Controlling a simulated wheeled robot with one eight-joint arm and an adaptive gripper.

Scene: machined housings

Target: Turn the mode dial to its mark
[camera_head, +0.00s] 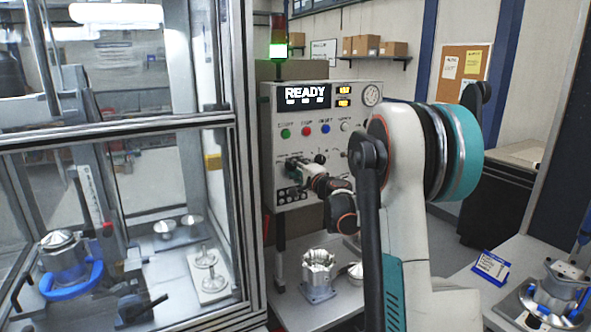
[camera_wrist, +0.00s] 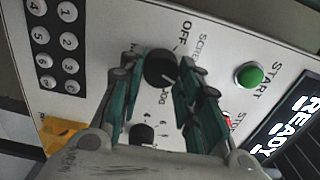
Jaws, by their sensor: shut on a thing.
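The mode dial (camera_wrist: 160,68) is a round black knob on the pale control panel, with OFF lettering close by and other lettering partly covered. My gripper (camera_wrist: 159,72) has its two green fingers on opposite sides of the dial and is shut on it. A light pointer line shows faintly on the knob; I cannot tell whether it meets a mark. In the head view my gripper (camera_head: 291,168) is at the left part of the control panel (camera_head: 345,170), below the green button, and hides the dial.
A second black knob (camera_wrist: 142,133) with a numbered scale sits close beside one finger. A green START button (camera_wrist: 249,75) and a keypad (camera_wrist: 55,45) flank the dial. The READY display (camera_head: 305,96) is lit. A glass-walled machine frame (camera_head: 243,160) stands left; a metal housing (camera_head: 318,275) is below.

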